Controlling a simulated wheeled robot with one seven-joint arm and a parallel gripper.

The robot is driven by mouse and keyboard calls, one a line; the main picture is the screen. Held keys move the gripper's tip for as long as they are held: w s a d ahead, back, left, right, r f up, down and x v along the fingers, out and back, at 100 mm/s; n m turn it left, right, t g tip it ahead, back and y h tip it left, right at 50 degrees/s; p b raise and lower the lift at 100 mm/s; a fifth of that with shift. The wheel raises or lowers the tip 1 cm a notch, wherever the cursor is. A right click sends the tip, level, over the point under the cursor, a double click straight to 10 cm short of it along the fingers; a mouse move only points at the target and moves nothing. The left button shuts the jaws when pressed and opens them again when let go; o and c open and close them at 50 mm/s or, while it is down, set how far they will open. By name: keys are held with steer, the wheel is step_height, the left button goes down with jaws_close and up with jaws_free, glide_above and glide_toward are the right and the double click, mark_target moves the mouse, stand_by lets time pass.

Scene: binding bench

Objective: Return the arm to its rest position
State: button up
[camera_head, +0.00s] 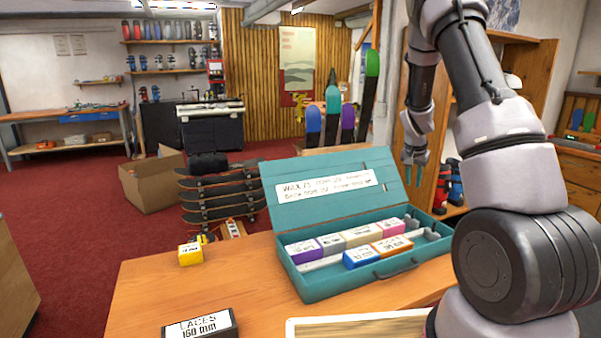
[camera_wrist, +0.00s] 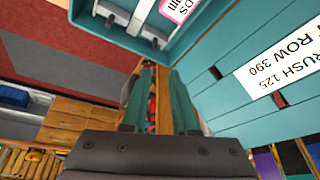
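My gripper (camera_head: 414,178) hangs from my raised arm, fingers pointing down, behind the right part of the open teal box (camera_head: 340,283) in the head view. In the wrist view my gripper (camera_wrist: 157,72) shows two teal fingers with a gap between them. Nothing is held in the gap; only the background shows through it. The box holds several labelled wax blocks: purple (camera_head: 303,249), grey (camera_head: 331,244), cream (camera_head: 361,235), pink (camera_head: 391,228), blue (camera_head: 361,258) and orange (camera_head: 393,245). My forearm covers the area right of the box.
A yellow block (camera_head: 190,254) and a dark "LACES 160 mm" box (camera_head: 200,325) lie on the wooden bench (camera_head: 140,290). The box's raised lid (camera_head: 300,205) stands near my gripper. A wooden shelf (camera_head: 530,70) stands behind my arm. Skateboards (camera_head: 220,200) are stacked beyond the bench.

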steer(key=s+a+r+t+y, duration=0.1)
steer(key=s+a+r, duration=0.3)
steer(key=r, duration=0.3)
steer(key=s+a+r+n+y, duration=0.1)
steer(key=s+a+r, duration=0.2)
steer(key=s+r, duration=0.3)
steer(key=s+a+r+t+y, duration=0.1)
steer(key=s+a+r, duration=0.25)
steer(key=r, duration=0.45)
steer(key=s+a+r+n, duration=0.1)
steer(key=s+a+r, duration=0.2)
steer(key=s, duration=0.7)
steer(key=s+a+r+n+t+y, duration=0.1)
steer(key=s+a+r, duration=0.3)
steer(key=s, duration=0.7)
steer(key=shift+a+r+n+t+y, duration=0.2)
steer(key=shift+a+n+t+y, duration=0.1)
steer(key=shift+a+n, duration=0.4)
